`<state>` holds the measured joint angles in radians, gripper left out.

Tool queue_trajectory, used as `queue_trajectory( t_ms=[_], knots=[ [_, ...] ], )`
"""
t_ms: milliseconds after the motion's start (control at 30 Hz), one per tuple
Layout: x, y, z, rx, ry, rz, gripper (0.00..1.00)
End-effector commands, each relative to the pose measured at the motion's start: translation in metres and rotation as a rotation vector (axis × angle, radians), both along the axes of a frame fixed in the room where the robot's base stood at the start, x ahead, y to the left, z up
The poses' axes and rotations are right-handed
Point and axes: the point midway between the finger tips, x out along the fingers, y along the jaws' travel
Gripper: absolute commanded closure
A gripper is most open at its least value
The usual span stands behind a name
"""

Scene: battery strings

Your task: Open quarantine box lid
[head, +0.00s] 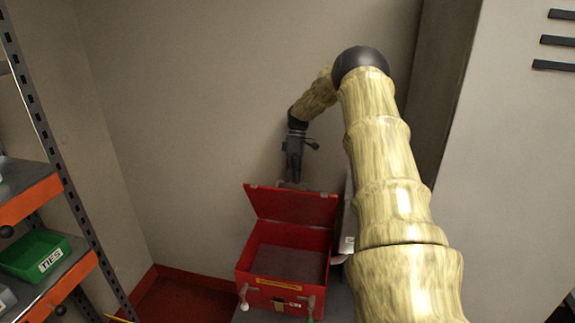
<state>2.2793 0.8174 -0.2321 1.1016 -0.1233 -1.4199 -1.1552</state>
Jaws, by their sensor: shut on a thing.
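The red quarantine box (243,262) stands below and behind my arm, with a yellow label on its front. Its red lid (285,206) is raised, tilted up at the rear of the box, and the dark inside shows. My gripper (294,184) is at the top edge of the lid and is shut on it. The fingertips are small and partly hidden behind the lid edge.
A shelf rack (75,205) stands at the left with a green bin (30,250) marked TIES. A grey cabinet (510,170) stands at the right. The wall is close behind the box. White papers (347,243) are beside the box.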

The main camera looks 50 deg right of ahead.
Motion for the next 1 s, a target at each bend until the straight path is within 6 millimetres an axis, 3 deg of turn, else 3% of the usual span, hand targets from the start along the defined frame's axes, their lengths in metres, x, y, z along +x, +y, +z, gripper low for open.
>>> queue_trajectory(
  t_ms=[33,300,333,433,1000],
  knots=[
    [-0.0033,-0.0027,-0.0084,-0.004,0.003,-0.002,1.00],
    [-0.0051,-0.0033,-0.0096,-0.002,0.004,-0.003,1.00],
    [-0.0054,-0.0035,-0.0097,-0.002,0.004,-0.003,0.86],
    [-0.0058,-0.0039,-0.0092,-0.002,0.005,-0.004,0.68],
    [-0.0045,-0.0038,-0.0043,-0.002,0.002,-0.004,0.68]
  ],
)
